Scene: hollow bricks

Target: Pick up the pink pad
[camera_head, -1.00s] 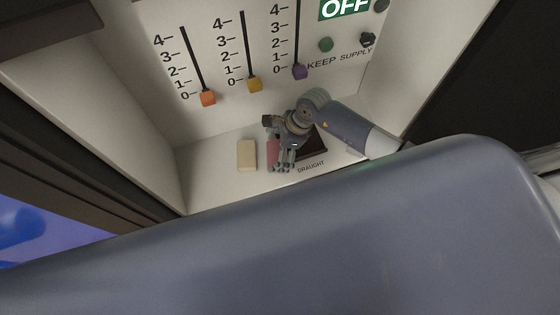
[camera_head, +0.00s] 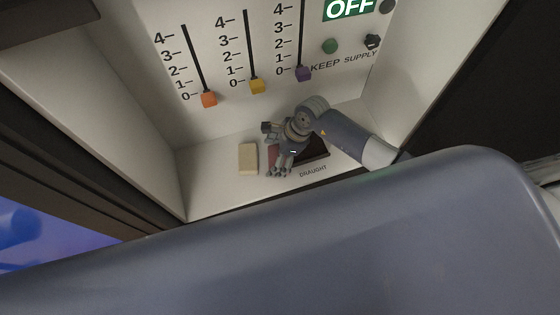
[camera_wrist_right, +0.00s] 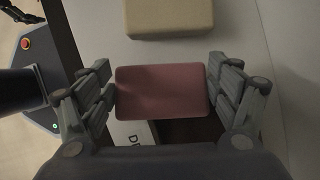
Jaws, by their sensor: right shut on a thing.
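The pink pad (camera_wrist_right: 162,91) is a flat, rounded block between the two fingers of my right gripper (camera_wrist_right: 162,95) in the right wrist view. The fingers are shut on its left and right sides. In the head view my right gripper (camera_head: 280,170) is over the shelf, and only a sliver of the pink pad (camera_head: 271,155) shows beside it. I cannot tell whether the pad is clear of the shelf. My left gripper is not in view.
A beige block (camera_head: 248,158) lies just left of my right gripper; it also shows in the wrist view (camera_wrist_right: 168,16). A dark opening (camera_head: 315,150) marked DRAUGHT is to the right. Orange (camera_head: 209,99), yellow (camera_head: 257,87) and purple (camera_head: 303,74) sliders are on the panel behind.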

